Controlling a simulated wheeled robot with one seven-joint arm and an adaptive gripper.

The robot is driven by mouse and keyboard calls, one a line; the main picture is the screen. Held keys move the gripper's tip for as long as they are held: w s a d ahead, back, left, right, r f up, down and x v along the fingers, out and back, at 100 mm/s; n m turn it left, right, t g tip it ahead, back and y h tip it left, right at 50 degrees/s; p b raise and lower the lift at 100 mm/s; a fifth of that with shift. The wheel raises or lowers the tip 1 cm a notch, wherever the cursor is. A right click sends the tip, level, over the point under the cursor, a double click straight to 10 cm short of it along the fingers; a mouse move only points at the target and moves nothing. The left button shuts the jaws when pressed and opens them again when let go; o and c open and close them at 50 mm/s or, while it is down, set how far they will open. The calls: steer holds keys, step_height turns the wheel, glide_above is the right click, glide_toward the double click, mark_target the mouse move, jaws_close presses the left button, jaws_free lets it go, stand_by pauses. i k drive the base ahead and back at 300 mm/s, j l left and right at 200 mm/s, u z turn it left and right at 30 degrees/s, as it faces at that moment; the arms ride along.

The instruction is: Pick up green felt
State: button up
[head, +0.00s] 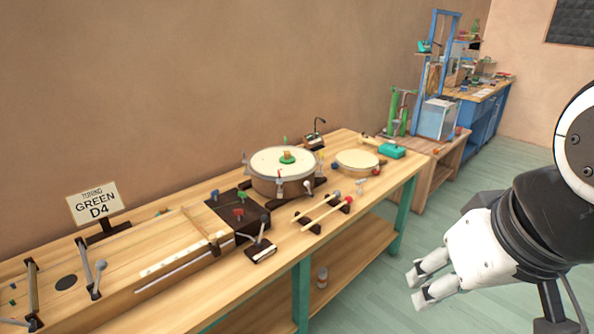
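A small green piece with an orange-tan part on it (287,157) lies on the pale skin of the larger drum (266,164). Another small green piece (239,213) sits on a dark block (224,209), beside red pieces. Both are too small to tell which, if either, is the green felt. My gripper (415,288) is in the lower right, over the floor and to the right of the bench, well apart from these pieces. Its two white fingers stand apart with nothing between them.
A lower table and blue workbench stand farther back. The green floor (374,296) around my gripper is clear.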

mark_target(287, 158)
steer(key=i+l+u, duration=0.15)
steer(key=u, duration=0.2)
steer(key=i+l+u, duration=0.15)
steer(key=u, duration=0.25)
steer(key=i+l+u, duration=0.1)
steer(key=l, duration=0.25)
steer(key=i+l+u, duration=0.1)
steer(key=i+l, duration=0.15)
steer(key=i+l+u, duration=0.1)
steer(key=l, duration=0.4)
steer(key=i+l+u, duration=0.1)
steer(key=l, duration=0.3)
steer(key=i+l+u, duration=0.1)
steer(key=l, duration=0.3)
steer(key=i+l, duration=0.15)
steer(key=l, duration=0.2)
steer(key=i+l, duration=0.1)
steer(key=l, duration=0.3)
steer(key=i+l, duration=0.15)
steer(key=l, duration=0.2)
steer(key=i+l, duration=0.15)
steer(key=l, duration=0.25)
steer(key=i+l, duration=0.15)
steer(key=l, duration=0.2)
